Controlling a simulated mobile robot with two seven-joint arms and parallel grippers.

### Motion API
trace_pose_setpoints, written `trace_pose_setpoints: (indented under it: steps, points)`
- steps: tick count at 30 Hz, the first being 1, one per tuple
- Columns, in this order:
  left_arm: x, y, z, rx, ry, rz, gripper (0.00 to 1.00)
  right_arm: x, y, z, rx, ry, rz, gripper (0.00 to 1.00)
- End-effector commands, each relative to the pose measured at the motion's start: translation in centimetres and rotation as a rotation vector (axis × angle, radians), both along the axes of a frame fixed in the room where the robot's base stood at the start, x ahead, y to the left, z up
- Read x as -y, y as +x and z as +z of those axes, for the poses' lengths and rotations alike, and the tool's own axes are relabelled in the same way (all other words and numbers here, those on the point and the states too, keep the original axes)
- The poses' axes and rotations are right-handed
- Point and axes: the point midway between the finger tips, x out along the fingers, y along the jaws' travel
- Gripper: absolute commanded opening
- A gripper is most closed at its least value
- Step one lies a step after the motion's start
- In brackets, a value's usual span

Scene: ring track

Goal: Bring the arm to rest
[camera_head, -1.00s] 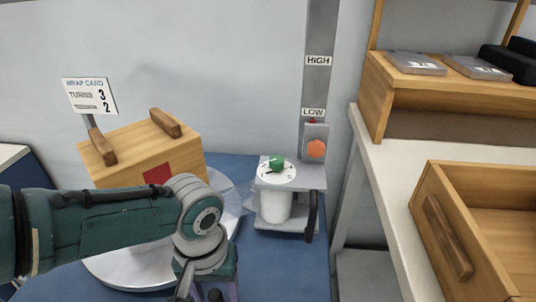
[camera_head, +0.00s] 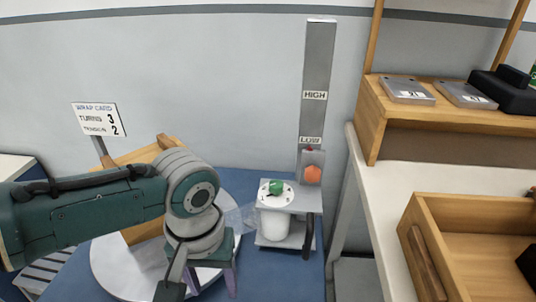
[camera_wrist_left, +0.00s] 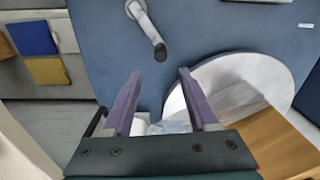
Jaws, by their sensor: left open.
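My left arm (camera_head: 95,212) comes in from the left in the head view, its wrist bent down in front of the wooden box and the round white turntable (camera_head: 110,265). My left gripper (camera_head: 210,284) points downward there, partly cut by the lower edge. In the left wrist view its two purple fingers (camera_wrist_left: 158,82) are apart with nothing clamped between them. Clear film and a white part (camera_wrist_left: 150,125) show behind the fingers. The wooden box (camera_head: 140,236) is mostly hidden by my arm. My right gripper is not in view.
A film stand with a white roll (camera_head: 272,224), green knob (camera_head: 276,187) and upright post (camera_head: 318,80) stands right of the turntable. A wrap card (camera_head: 98,120) stands behind the box. A white counter (camera_head: 370,190) with an open wooden drawer (camera_head: 418,262) is at right.

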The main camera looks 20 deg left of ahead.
Motion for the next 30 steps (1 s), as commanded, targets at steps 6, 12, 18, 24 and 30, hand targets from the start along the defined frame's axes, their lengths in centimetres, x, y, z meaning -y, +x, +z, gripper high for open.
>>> trace_pose_setpoints:
  steps: [6,12,18,24,30]
  points:
    - [0.0,0.0,0.0,0.000,-0.001,-0.001,0.59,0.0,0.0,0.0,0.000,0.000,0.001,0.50]
    - [2.6,-1.8,1.6,0.016,-0.050,-0.103,0.59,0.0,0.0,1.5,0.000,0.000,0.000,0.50]
    - [6.8,-6.2,7.7,0.118,-0.136,-0.338,0.59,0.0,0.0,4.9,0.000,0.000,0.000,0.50]
    - [5.6,-9.5,14.7,0.234,-0.099,-0.459,0.59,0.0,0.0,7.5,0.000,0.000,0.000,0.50]
    - [2.2,-12.3,20.5,0.293,0.001,-0.506,0.59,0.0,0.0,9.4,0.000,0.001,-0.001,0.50]
